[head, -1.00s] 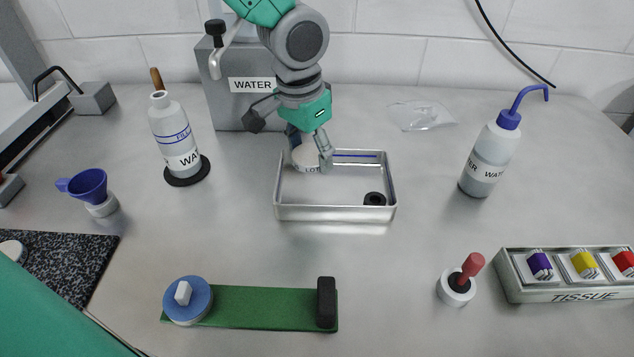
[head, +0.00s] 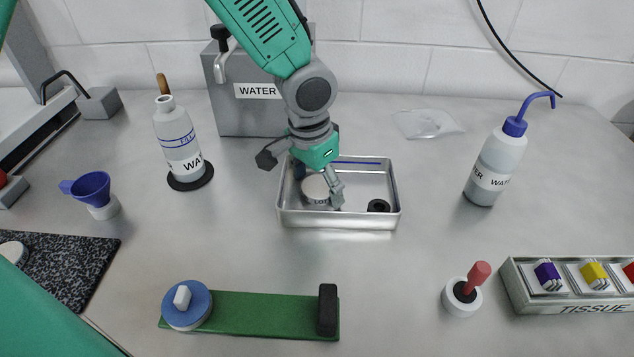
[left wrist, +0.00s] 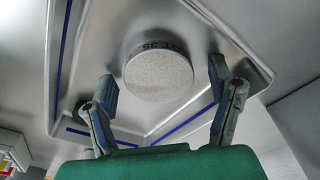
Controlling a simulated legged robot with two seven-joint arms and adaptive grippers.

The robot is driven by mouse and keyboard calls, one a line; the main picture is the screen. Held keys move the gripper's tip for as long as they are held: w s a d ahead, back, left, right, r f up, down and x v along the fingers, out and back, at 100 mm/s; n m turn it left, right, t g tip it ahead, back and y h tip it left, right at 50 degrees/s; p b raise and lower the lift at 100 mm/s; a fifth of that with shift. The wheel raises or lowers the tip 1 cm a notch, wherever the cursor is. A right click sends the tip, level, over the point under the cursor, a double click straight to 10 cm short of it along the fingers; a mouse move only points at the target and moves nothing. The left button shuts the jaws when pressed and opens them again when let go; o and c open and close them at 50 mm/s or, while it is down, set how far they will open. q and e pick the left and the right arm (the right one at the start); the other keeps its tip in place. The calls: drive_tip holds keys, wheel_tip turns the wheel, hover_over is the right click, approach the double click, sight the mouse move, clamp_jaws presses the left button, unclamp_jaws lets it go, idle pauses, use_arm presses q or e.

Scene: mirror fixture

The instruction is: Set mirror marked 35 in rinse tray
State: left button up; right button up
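A pale, speckled round disc (head: 315,188) lies in the left part of the metal tray (head: 340,223), apparently flat on its floor. My left gripper (head: 319,184) reaches down into the tray from above, one finger on each side of the disc. In the left wrist view, the disc (left wrist: 158,76) lies between the spread fingers of the left gripper (left wrist: 162,80), with gaps at both sides. The left gripper is open. My right gripper does not show.
A black ring (head: 378,206) sits at the tray's right. Behind stands a grey WATER tank (head: 240,110).

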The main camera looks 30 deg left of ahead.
sight(327, 188)
use_arm(q)
drive_tip(key=shift+d+r, duration=0.2)
drive_tip(key=shift+d, duration=0.15)
drive_tip(key=r, duration=0.2)
drive_tip(key=r+p, duration=0.1)
drive_tip(key=r, duration=0.1)
drive_tip(key=shift+s+d+r, duration=0.1)
drive_tip(key=shift+d, duration=0.3)
wheel_tip(327, 188, up, 8)
drive_tip(key=s+p, duration=0.1)
drive_tip(key=shift+a+f, duration=0.2)
drive_tip(key=shift+a, duration=0.15)
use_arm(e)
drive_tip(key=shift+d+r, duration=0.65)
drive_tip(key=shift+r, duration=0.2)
